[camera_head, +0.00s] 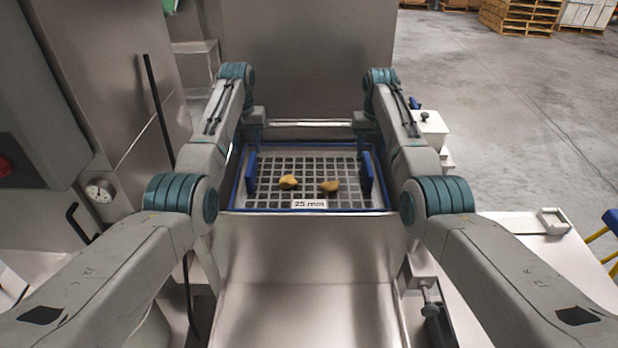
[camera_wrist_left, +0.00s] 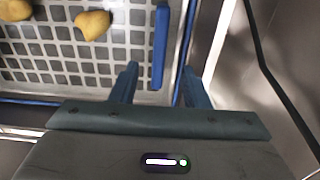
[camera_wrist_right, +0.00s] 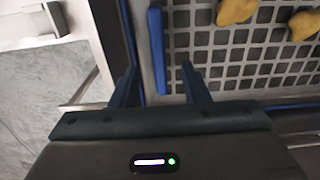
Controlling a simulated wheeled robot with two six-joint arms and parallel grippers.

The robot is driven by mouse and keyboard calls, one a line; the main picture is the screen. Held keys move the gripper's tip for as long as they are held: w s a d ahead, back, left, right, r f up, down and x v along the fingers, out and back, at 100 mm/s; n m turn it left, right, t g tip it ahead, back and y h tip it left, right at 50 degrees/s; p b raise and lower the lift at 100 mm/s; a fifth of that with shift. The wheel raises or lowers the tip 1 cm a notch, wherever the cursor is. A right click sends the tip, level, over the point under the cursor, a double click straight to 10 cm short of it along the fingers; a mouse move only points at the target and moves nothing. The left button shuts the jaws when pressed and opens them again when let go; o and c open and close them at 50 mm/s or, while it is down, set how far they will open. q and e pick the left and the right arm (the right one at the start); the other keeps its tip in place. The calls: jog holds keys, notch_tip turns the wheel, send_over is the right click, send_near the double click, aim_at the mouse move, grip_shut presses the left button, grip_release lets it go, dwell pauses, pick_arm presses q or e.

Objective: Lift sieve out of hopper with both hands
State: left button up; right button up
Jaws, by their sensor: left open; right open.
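The sieve (camera_head: 309,166) is a grey perforated plate with a blue edge and a "25 mm" label, lying level in the mouth of the steel hopper (camera_head: 310,245). Two yellow lumps (camera_head: 288,182) rest on it. Upright blue handles stand at its left (camera_head: 251,174) and right (camera_head: 367,174). My left gripper (camera_head: 253,134) is open near the left handle; in the left wrist view that handle (camera_wrist_left: 160,47) lines up between the fingertips (camera_wrist_left: 158,80). My right gripper (camera_head: 364,132) is open near the right handle; in the right wrist view its handle (camera_wrist_right: 157,48) lines up between the fingertips (camera_wrist_right: 158,83).
A tall steel panel (camera_head: 306,60) stands behind the hopper. A steel cabinet with a dial gauge (camera_head: 99,191) is at the left. A white bench (camera_head: 540,255) with a small tray (camera_head: 545,222) is at the right. Pallets (camera_head: 520,15) stand far back on open floor.

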aim_at(250, 162)
pick_arm(q)
notch_tip(250, 162, down, 9)
jog(key=shift+f, duration=0.1)
pick_arm(e)
notch_tip(250, 162, down, 9)
jog(key=shift+f, duration=0.1)
pick_arm(q)
jog(key=shift+c, duration=0.4)
pick_arm(e)
jog(key=shift+d, duration=0.1)
jog(key=shift+c, duration=0.4)
pick_arm(q)
grip_shut()
pick_arm(e)
grip_shut()
pick_arm(q)
jog(key=shift+r, duration=0.2)
